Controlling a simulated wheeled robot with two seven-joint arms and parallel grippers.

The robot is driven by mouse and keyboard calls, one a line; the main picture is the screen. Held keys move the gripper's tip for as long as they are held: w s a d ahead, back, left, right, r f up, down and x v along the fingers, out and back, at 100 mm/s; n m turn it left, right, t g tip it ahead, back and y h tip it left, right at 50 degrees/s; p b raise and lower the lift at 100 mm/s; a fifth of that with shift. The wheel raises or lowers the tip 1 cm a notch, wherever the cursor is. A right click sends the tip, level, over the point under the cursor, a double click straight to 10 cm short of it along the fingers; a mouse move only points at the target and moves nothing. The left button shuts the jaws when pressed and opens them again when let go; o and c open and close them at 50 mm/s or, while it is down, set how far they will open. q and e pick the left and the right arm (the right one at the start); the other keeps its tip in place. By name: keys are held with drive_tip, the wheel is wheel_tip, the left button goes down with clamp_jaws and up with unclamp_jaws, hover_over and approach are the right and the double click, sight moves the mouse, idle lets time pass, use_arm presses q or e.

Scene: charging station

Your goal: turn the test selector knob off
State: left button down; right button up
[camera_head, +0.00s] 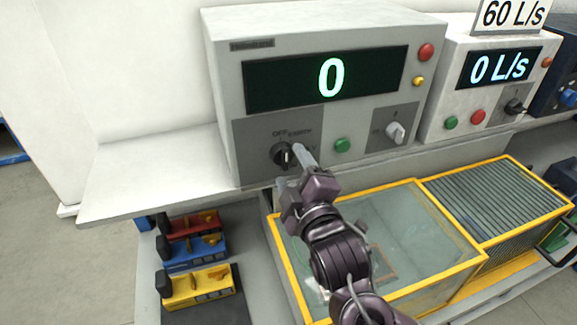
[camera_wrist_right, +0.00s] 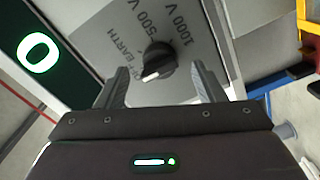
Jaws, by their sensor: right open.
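The black test selector knob (camera_head: 279,155) sits on the grey lower panel of the large white tester (camera_head: 325,40), below the OFF/EARTH lettering. In the right wrist view the knob (camera_wrist_right: 158,62) lies between my two fingertips, with a gap on both sides. Its white mark points to the lower left there, on the side of the OFF-EARTH lettering; the exact setting is hard to tell. My right gripper (camera_head: 291,166) is open in front of the panel, also in the wrist view (camera_wrist_right: 160,72). The tester display reads 0. My left gripper is not in view.
A green button (camera_head: 342,145) and a grey switch (camera_head: 395,132) are to the right of the knob. Below is a yellow-framed glass case (camera_head: 290,270). Red, blue and yellow blocks (camera_head: 197,286) lie lower left. A second meter (camera_head: 450,90) stands right.

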drive_tip(key=b+v, duration=0.1)
drive_tip(key=v, duration=0.4)
idle(0.4)
